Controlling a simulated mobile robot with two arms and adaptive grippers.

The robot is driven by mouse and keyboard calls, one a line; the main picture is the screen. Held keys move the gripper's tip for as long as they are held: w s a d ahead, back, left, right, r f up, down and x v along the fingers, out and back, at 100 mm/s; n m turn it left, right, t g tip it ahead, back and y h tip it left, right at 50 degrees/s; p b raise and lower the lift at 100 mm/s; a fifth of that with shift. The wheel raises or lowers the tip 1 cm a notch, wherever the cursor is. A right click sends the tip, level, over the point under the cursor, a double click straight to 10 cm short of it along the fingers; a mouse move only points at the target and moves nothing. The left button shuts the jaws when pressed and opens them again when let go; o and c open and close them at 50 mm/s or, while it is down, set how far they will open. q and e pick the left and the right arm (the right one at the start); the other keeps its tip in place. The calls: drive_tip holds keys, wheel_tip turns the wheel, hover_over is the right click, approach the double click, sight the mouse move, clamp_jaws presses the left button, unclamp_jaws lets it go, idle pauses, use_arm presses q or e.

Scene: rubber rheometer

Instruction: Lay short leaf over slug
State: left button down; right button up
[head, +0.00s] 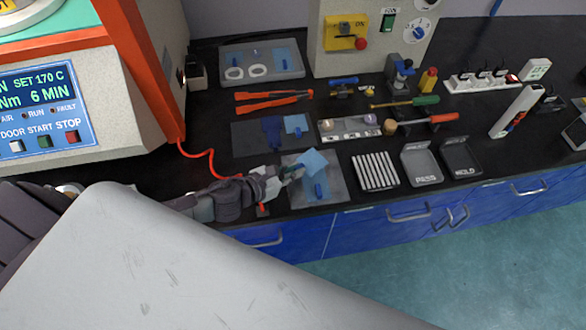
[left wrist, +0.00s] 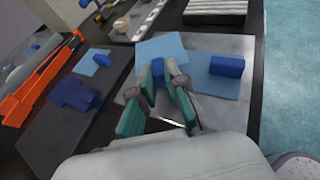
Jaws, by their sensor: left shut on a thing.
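My left gripper (head: 290,172) is shut on a small dark blue block on a light blue leaf (head: 314,161). In the left wrist view, the block (left wrist: 157,70) sits between the fingertips, and the leaf (left wrist: 162,48) extends beyond them. This leaf is over the upper left part of a grey metal plate (head: 335,199). Another light blue sheet (left wrist: 208,88) lies on the plate with a dark blue block (left wrist: 227,66) on it, right of the fingers. I cannot tell for sure which piece is the slug, or whether the held leaf touches anything. My right gripper is out of view.
A dark mat (head: 244,147) behind holds a dark blue piece (head: 272,130) and another light blue sheet (head: 297,124). Orange tongs (head: 275,98) lie behind it. A ribbed white block (head: 375,170) and a PASS tray (head: 421,162) stand right of the plate.

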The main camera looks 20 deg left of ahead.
use_arm(q)
drive_tip(key=c, duration=1.1)
unclamp_jaws()
drive_tip(key=v, duration=1)
drive_tip(key=shift+s+f, duration=0.1)
drive_tip(key=shift+f, duration=0.05)
drive_tip(key=shift+v, duration=1)
